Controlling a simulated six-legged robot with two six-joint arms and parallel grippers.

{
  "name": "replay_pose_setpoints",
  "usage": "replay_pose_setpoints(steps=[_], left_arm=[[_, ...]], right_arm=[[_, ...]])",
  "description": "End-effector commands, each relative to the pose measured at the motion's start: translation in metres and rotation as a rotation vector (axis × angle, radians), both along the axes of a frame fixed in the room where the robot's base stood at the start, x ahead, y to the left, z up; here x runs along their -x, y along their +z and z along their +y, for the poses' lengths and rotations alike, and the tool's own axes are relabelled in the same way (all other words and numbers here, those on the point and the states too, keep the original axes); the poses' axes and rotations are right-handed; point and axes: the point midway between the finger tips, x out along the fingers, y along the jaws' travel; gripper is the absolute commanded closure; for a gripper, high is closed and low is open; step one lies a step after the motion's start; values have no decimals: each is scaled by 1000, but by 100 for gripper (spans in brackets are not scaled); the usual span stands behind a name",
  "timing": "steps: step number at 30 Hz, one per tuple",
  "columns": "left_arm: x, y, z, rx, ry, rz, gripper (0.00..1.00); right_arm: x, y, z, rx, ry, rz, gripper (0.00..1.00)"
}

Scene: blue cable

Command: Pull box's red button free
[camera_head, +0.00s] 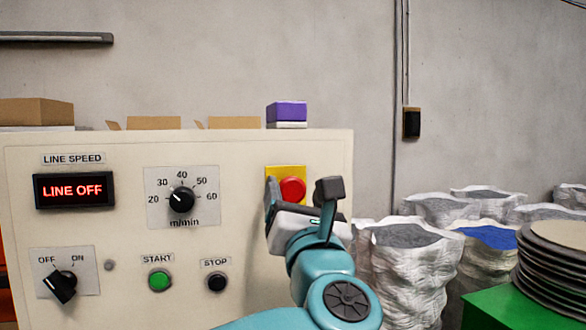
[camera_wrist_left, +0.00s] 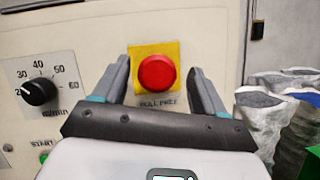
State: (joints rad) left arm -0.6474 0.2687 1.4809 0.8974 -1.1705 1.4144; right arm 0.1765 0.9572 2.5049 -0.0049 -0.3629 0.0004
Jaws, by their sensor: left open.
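The red button (camera_head: 292,189) sits on a yellow plate (camera_head: 271,172) at the upper right of the cream control box (camera_head: 110,230). In the left wrist view the red button (camera_wrist_left: 156,75) shows as a round cap, with "PULL FREE" lettering partly visible below it. My left gripper (camera_head: 302,190) is open in front of the box. Its fingers (camera_wrist_left: 160,80) stand to the left and right of the button in the left wrist view, with gaps on both sides. I cannot tell how far the fingertips are from the panel. My right gripper is not in view.
The box carries a "LINE OFF" display (camera_head: 74,190), a speed knob (camera_head: 181,199), an OFF/ON switch (camera_head: 61,287), a green START button (camera_head: 159,280) and a black STOP button (camera_head: 216,282). White sacks (camera_head: 405,275) and stacked discs (camera_head: 555,265) stand to the right.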

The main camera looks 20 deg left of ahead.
Motion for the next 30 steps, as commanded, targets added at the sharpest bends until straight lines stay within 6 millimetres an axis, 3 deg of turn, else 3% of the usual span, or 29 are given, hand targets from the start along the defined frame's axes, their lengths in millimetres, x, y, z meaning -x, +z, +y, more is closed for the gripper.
replay_pose_setpoints(steps=[1, 6, 15, 21, 22, 30], left_arm=[[-7, 6, 5, 0, 3, 0, 28], [-19, 9, 12, 0, 2, 0, 28], [-21, 8, 13, 0, 1, 0, 28], [-21, 8, 13, 0, 2, -1, 93], [-21, 8, 13, 0, 2, -1, 100], [-13, 3, 7, 3, -1, -3, 100]], right_arm=[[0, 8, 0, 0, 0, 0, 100], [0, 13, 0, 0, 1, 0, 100], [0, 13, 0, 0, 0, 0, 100], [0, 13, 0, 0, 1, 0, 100], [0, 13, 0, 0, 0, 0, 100], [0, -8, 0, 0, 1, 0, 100]])
